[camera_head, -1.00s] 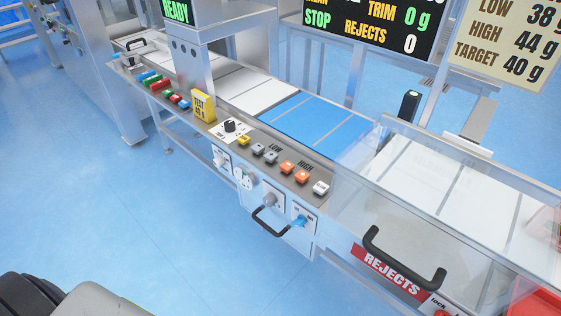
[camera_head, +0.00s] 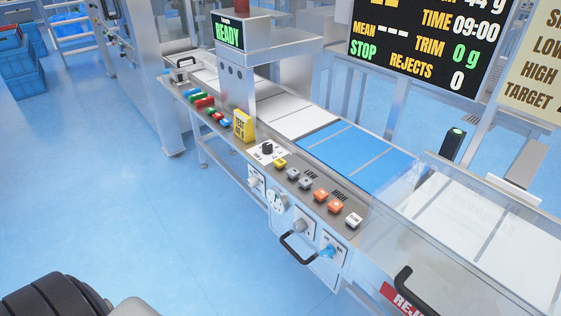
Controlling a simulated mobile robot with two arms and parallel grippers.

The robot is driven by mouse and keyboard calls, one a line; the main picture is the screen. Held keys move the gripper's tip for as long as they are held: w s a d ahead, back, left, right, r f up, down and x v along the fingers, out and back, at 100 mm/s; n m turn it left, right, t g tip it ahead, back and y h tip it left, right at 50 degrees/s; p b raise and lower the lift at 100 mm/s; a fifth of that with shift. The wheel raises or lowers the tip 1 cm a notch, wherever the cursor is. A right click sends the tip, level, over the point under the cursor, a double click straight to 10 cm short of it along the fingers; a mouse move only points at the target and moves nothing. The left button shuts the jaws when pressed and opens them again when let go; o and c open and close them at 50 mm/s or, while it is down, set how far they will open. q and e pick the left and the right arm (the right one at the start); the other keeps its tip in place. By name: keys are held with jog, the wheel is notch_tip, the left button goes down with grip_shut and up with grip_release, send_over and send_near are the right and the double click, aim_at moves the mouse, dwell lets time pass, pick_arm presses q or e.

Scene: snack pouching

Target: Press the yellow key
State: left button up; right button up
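The small yellow key (camera_head: 280,163) sits on the sloped control strip (camera_head: 271,170) along the near side of the conveyor. It is just right of a black rotary knob (camera_head: 267,148) on a white plate. Grey keys (camera_head: 292,174) follow to its right, then orange keys (camera_head: 321,195) and a white key (camera_head: 353,220). Neither gripper is in view, and nothing touches the yellow key. A dark ribbed part of mine with a pale cover shows at the bottom left.
A yellow test block (camera_head: 243,126) stands left of the knob. A black handle (camera_head: 298,249) juts from the cabinet front below the keys. A clear guard (camera_head: 440,235) covers the belt at right. The display (camera_head: 424,45) reads STOP. The blue floor (camera_head: 150,220) in front is clear.

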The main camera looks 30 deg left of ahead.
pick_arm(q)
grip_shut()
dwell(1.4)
